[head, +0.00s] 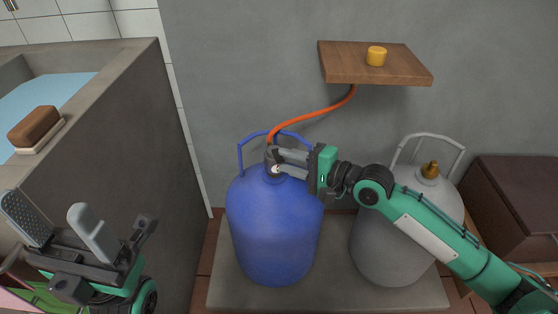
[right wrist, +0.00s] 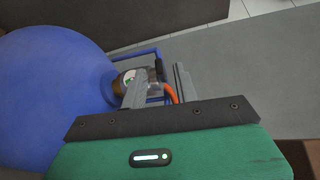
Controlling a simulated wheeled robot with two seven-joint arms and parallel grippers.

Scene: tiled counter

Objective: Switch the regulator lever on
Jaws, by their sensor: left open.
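The regulator (head: 271,156) sits on top of the blue gas cylinder (head: 275,235), with an orange hose (head: 312,112) running from it. In the right wrist view the regulator (right wrist: 153,77) shows a black lever (right wrist: 158,68) and a round white-and-green face (right wrist: 129,77). My right gripper (head: 280,161) is at the regulator, its fingers apart on either side of it. In the right wrist view the hose shows between the fingers; contact with the lever cannot be told. My left gripper (head: 62,222) is open and empty at the lower left, away from the cylinder.
A grey cylinder (head: 385,245) with a brass valve (head: 430,171) stands at the right, under my right arm. A wooden shelf (head: 350,66) on the wall holds a yellow knob-like piece (head: 376,55).

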